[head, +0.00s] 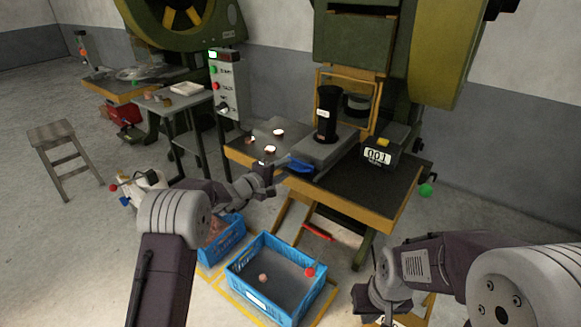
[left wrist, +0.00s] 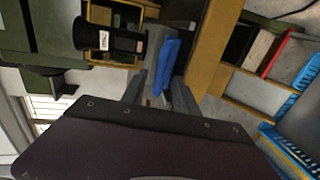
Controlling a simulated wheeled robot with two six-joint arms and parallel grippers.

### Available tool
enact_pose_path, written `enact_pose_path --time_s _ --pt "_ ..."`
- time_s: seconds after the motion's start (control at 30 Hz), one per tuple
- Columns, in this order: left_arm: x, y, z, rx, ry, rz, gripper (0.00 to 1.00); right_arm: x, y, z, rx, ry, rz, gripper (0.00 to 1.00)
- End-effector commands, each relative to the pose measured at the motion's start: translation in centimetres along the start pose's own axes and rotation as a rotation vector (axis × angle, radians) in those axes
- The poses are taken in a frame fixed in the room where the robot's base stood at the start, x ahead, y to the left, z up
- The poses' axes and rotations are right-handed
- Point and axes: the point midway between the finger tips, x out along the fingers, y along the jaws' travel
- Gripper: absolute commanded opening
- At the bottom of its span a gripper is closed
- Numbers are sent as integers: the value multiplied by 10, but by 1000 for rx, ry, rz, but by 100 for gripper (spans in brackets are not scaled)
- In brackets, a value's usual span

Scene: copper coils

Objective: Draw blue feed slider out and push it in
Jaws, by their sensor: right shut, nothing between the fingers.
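The blue feed slider (head: 299,166) sticks out of the front left of the grey feed block (head: 322,148) on the press table. In the left wrist view the blue slider (left wrist: 164,66) lies ahead, between the lines of my two fingers. My left gripper (head: 268,175) is just left of the slider's end, its fingers spread apart; whether they touch the slider cannot be told. My right gripper (head: 368,300) is low at the bottom right, far from the slider and partly hidden by its own arm. It is shut and empty.
A black cylinder (head: 327,108) stands on the feed block, also in the left wrist view (left wrist: 100,40). A counter box marked 001 (head: 378,157) is right of it. Small copper coils (head: 278,133) lie on the table. Blue crates (head: 236,277) stand on the floor below.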

Motion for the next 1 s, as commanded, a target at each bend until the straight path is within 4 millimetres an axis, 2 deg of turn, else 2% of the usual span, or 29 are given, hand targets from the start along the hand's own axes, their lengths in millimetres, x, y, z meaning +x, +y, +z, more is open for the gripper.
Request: enact_pose_path --time_s 0.1,0.2,0.33,0.57,0.6,0.7,0.73,1.0 --pt "22 -1 1 1 -2 0 36 0 0 0 0 0 0 0" --pt "34 0 0 1 -1 0 36 -1 0 0 0 0 0 0" --pt "41 0 0 0 1 -1 36 -2 0 0 0 0 0 0" --pt "42 0 0 0 1 -1 36 -2 0 0 0 0 0 0" --pt "42 0 0 0 1 -1 30 -2 0 0 0 0 0 0" --pt "42 0 0 0 1 -1 2 -2 0 0 0 0 0 0" --pt "42 0 0 0 0 -1 0 -2 0 0 0 0 0 0" --pt "42 0 0 0 0 -1 0 -1 0 0 0 0 0 0"
